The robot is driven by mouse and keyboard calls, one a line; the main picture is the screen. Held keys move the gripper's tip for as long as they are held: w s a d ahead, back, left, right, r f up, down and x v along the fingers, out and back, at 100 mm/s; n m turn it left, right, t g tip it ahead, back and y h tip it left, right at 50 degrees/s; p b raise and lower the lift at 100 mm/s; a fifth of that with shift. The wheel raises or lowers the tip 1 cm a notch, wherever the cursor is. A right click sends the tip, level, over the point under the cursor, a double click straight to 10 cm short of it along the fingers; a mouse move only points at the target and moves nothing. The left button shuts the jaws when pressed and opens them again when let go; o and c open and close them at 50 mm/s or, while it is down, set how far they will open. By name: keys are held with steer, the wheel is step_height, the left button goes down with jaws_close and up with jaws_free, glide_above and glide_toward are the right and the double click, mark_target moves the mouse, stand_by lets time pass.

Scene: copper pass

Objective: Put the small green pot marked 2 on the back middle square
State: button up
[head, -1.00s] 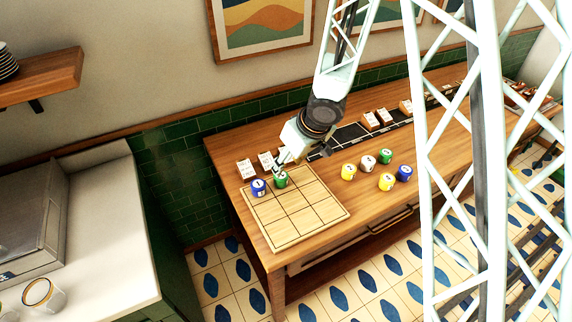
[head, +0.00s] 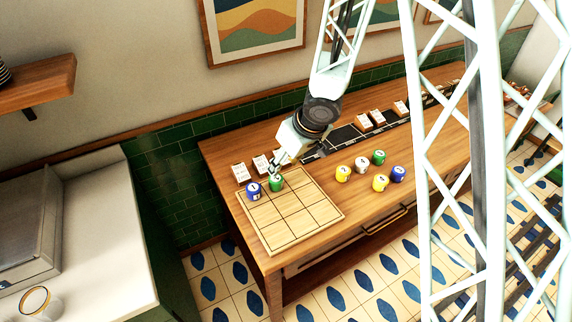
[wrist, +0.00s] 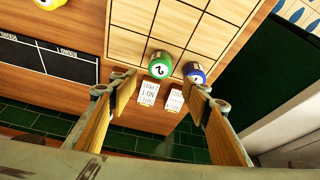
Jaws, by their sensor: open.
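The small green pot marked 2 (head: 276,183) stands upright on the back middle square of the wooden grid board (head: 292,222). In the wrist view the green pot (wrist: 159,66) shows its white face with the 2. A blue pot (head: 253,191) stands beside it on the back left square; it also shows in the wrist view (wrist: 194,72). My gripper (head: 274,168) is just above and behind the green pot. In the wrist view its fingers (wrist: 162,90) are wide apart with nothing held between them.
White cards (head: 260,164) stand behind the board, close to my gripper. Yellow, white, green and blue pots (head: 380,183) stand to the right of the board. A dark strip (head: 342,138) runs along the back. The other board squares are clear.

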stand_by(0.3)
steer(key=s+d+r+m+t+h, duration=0.1)
steer(key=s+d+r+m+h, duration=0.1)
steer(key=d+r, duration=0.65)
steer(key=s+d+r+m+t+h, duration=0.1)
steer(key=s+d+r+h, duration=0.15)
steer(key=d+r, duration=0.65)
steer(key=s+d+r+m, duration=0.3)
steer(key=s+d+r, duration=0.1)
steer(key=s+r, duration=0.95)
steer(key=s+a+r+g, duration=0.1)
steer(key=s+r, duration=0.1)
steer(key=s, duration=1)
steer(key=s+a+r+m+g+y, duration=0.1)
steer(key=s+a+r, duration=0.1)
steer(key=s, duration=1)
steer(key=shift+a+m, duration=0.25)
steer(key=shift+m, duration=0.05)
steer(key=shift+d+r+y, duration=0.15)
steer(key=shift+y, duration=0.1)
